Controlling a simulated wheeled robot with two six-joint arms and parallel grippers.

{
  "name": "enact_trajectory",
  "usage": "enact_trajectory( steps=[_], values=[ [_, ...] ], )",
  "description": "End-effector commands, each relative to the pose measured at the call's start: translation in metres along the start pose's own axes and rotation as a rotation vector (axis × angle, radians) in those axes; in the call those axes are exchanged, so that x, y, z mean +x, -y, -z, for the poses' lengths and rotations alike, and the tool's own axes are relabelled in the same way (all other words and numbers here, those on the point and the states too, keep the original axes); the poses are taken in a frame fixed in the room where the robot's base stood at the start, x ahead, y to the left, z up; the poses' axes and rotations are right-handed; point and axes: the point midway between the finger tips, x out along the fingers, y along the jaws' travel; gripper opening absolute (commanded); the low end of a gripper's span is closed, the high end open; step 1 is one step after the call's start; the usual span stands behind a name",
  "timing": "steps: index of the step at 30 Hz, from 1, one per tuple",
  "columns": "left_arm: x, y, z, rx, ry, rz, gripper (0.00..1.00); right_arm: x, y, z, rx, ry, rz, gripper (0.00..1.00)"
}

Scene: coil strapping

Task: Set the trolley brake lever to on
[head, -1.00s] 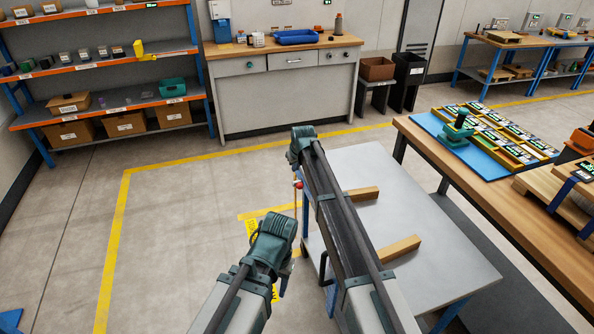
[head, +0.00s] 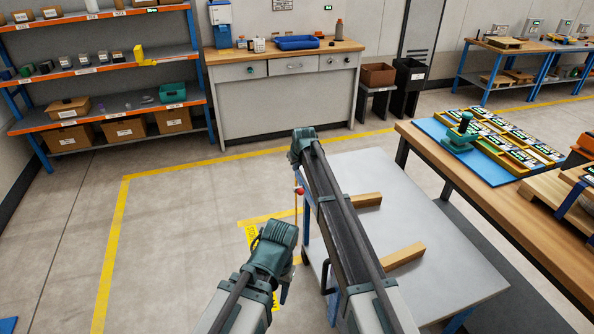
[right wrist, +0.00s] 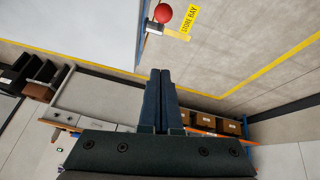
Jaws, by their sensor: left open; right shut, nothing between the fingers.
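The trolley (head: 360,240) has a grey top and blue legs. Its brake lever shows as a red ball knob (head: 299,190) on a thin rod at the trolley's left side. The red knob (right wrist: 163,13) is also at the top of the right wrist view, beyond my right fingertips and apart from them. My right gripper (head: 303,142) is above the trolley's far left corner; its fingers (right wrist: 160,76) are shut and empty. My left gripper (head: 279,240) is open, lower and left of the trolley; its fingertips are mostly hidden. The lever's base is hidden from the head view.
Two wooden blocks (head: 403,256) lie on the trolley top. A wooden workbench (head: 480,190) stands close on the right. A yellow floor sign (head: 251,236) lies left of the trolley. Open floor (head: 190,220) extends left, inside yellow lines.

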Motion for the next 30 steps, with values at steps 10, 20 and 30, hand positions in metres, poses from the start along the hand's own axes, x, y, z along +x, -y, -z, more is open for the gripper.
enact_trajectory(
  steps=[10, 20, 30],
  values=[
    [0.053, -0.005, 0.003, 0.000, 0.000, 0.000, 0.50, 0.060, 0.001, -0.002, 0.000, 0.000, 0.000, 0.00],
    [0.092, -0.009, 0.005, 0.001, 0.000, 0.000, 0.50, 0.089, 0.001, -0.031, 0.001, 0.000, -0.001, 0.00],
    [0.095, -0.009, 0.006, 0.001, 0.000, 0.000, 0.50, 0.089, 0.000, -0.039, 0.000, 0.000, 0.000, 0.00]
  ],
)
